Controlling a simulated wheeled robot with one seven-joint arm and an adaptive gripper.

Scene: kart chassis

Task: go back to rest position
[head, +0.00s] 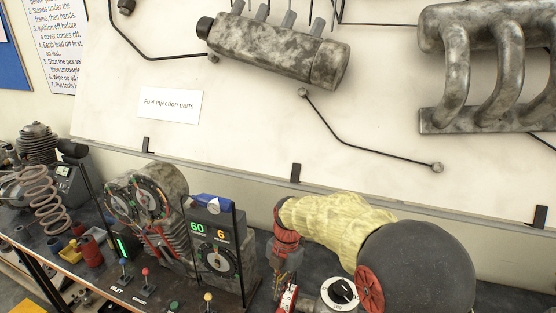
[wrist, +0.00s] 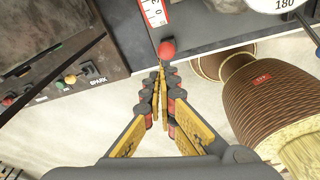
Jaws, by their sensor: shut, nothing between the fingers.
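My gripper (wrist: 160,78) shows in the wrist view with its two fingers together and nothing between them. A red ball knob (wrist: 167,49) shows just past the fingertips, below a red and white scale (wrist: 154,12). I cannot tell whether the tips touch the knob. In the head view my arm with its yellow sleeve comes in from the lower right, and its end is over the bench, near a white round dial (head: 339,293). The fingertips are hard to make out there.
A panel with a 60 and 6 display (head: 208,232) stands left of my arm. A white board (head: 240,120) with a metal rail (head: 290,58) and manifold (head: 490,70) rises behind.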

